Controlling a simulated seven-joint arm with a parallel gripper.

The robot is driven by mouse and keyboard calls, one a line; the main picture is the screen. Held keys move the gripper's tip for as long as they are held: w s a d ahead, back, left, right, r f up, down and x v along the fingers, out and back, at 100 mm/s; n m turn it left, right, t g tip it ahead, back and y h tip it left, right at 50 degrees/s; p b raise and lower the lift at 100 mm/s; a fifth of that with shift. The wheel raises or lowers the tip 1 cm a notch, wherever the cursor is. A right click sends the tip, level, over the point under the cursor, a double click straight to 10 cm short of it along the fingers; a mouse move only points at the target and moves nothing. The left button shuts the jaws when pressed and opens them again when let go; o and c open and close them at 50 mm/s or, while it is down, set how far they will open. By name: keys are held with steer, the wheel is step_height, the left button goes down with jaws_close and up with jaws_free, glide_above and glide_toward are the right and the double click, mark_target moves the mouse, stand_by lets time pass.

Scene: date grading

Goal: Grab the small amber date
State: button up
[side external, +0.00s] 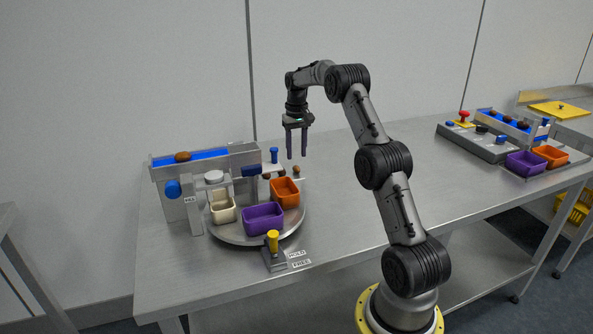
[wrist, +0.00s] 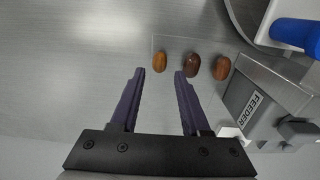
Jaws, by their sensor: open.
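The small amber date (wrist: 159,62) lies at the left end of a row of three dates on a pale strip in the wrist view. It appears between the fingertips and slightly beyond them. In the side view it seems to be the rightmost date (side external: 296,169), under the fingers. A dark brown date (wrist: 192,66) lies in the middle of the row, and a reddish-brown date (wrist: 221,67) at the right. My gripper (wrist: 160,72) is open and empty. In the side view my gripper (side external: 297,157) points down above the row, apart from it.
The feeder (wrist: 254,107) stands close to the right of the row. A round turntable (side external: 240,238) carries cream (side external: 222,207), purple (side external: 263,218) and orange (side external: 285,192) bins. A belt (side external: 215,160) with a brown date runs behind.

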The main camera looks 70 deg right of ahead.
mark_target(297, 166)
steer(key=shift+s+f, duration=0.15)
steer(key=shift+f, duration=2.6)
steer(key=shift+c, duration=0.3)
steer(key=c, duration=0.6)
steer(key=shift+c, duration=0.2)
steer(key=shift+r, duration=0.15)
